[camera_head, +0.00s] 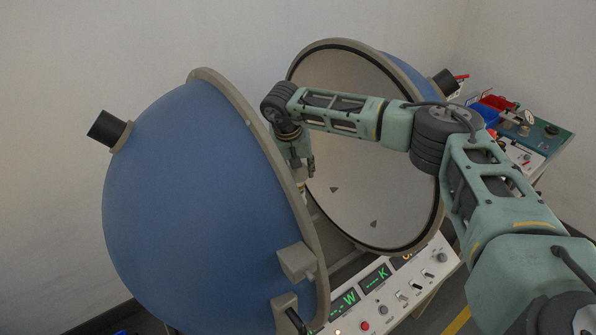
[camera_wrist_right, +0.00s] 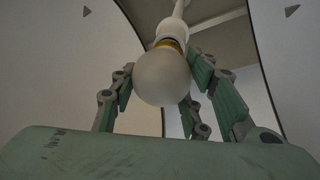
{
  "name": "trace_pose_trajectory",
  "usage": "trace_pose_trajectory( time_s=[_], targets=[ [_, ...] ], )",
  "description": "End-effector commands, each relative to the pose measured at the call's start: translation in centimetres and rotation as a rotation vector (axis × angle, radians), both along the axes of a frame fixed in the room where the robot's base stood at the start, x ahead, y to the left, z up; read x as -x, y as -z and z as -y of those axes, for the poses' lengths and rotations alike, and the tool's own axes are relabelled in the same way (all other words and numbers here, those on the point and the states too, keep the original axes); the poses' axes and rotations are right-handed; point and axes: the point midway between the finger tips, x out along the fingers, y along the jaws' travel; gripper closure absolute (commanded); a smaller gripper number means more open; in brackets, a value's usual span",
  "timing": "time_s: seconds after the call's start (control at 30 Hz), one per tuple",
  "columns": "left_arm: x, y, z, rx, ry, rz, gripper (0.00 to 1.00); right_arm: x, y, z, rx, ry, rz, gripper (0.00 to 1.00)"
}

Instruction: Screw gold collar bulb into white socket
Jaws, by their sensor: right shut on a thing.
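My right gripper (camera_head: 303,172) is inside the open sphere, between its two halves, with the fingers pointing down. In the right wrist view its fingers (camera_wrist_right: 162,88) are on both sides of a frosted round bulb (camera_wrist_right: 163,80) and shut on it. The bulb's gold collar (camera_wrist_right: 169,44) shows as a narrow band right at the mouth of the white socket (camera_wrist_right: 173,28). The bulb is in line with the socket; how deep its thread sits is hidden. The socket is on the end of a pale post (camera_wrist_right: 179,9). My left gripper is not in view.
The blue half sphere (camera_head: 190,200) stands close on the left of my gripper, and the other half's pale inner wall (camera_head: 365,165) is behind it. A control panel (camera_head: 385,300) with green displays is below. A side bench (camera_head: 540,135) holds red and blue bins.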

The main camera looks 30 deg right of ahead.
Motion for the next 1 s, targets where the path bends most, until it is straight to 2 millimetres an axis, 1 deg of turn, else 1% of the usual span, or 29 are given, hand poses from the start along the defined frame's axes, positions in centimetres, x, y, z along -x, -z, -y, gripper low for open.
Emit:
trace_pose_trajectory(
  time_s=[0.03, 0.27, 0.47, 0.7, 0.8, 0.9, 1.0],
  targets=[
    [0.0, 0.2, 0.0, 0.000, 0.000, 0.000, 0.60, 0.2, 0.5, -0.8, -0.010, 0.065, -0.008, 0.84],
    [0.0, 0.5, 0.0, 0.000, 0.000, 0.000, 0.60, 0.4, 0.6, -0.8, -0.010, 0.473, -0.010, 0.84],
    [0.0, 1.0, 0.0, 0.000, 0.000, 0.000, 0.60, 0.6, 0.6, -0.6, -0.011, 0.871, -0.011, 0.85],
    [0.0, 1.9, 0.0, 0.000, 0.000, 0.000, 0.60, 0.8, 0.7, -0.4, -0.012, 1.307, -0.011, 0.85],
    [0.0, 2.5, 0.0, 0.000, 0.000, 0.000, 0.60, 0.9, 0.7, -0.4, -0.011, 1.472, -0.010, 0.86],
    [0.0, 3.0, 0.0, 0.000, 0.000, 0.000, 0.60, 1.0, 0.7, -0.3, -0.011, 1.596, -0.010, 0.86],
    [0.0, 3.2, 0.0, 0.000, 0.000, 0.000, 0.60, 1.1, 0.5, -0.2, -0.010, 1.663, -0.009, 0.86]
  ],
)
